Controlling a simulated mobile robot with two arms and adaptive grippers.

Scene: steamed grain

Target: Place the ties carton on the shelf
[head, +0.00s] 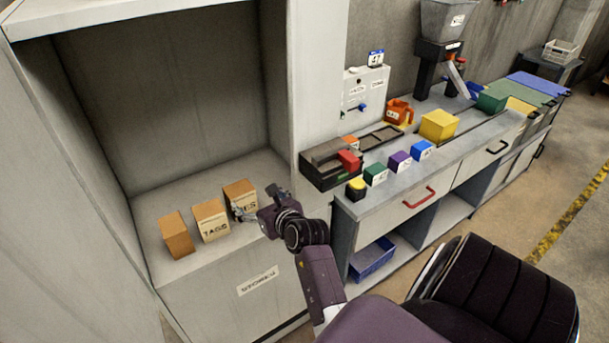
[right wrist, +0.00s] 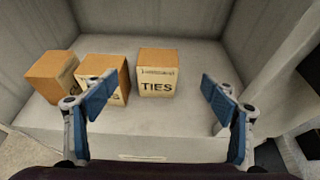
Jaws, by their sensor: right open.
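The ties carton (right wrist: 157,75), a tan box with a cream front reading TIES, stands upright on the shelf floor (right wrist: 200,125) inside the cabinet. In the head view the ties carton (head: 238,192) is the rightmost of three cartons, its front partly hidden by my gripper. My right gripper (head: 245,212) is in front of it. In the right wrist view the fingers of my right gripper (right wrist: 157,92) are wide apart, with the carton beyond and between them, and nothing is held. My left gripper is not in view.
The TAGS carton (head: 210,218) and another plain-sided carton (head: 177,235) stand left of the ties carton. The cabinet's right wall (head: 310,90) is close to my right arm. A workbench with coloured blocks (head: 438,125) and a black tray (head: 318,175) stands at the right.

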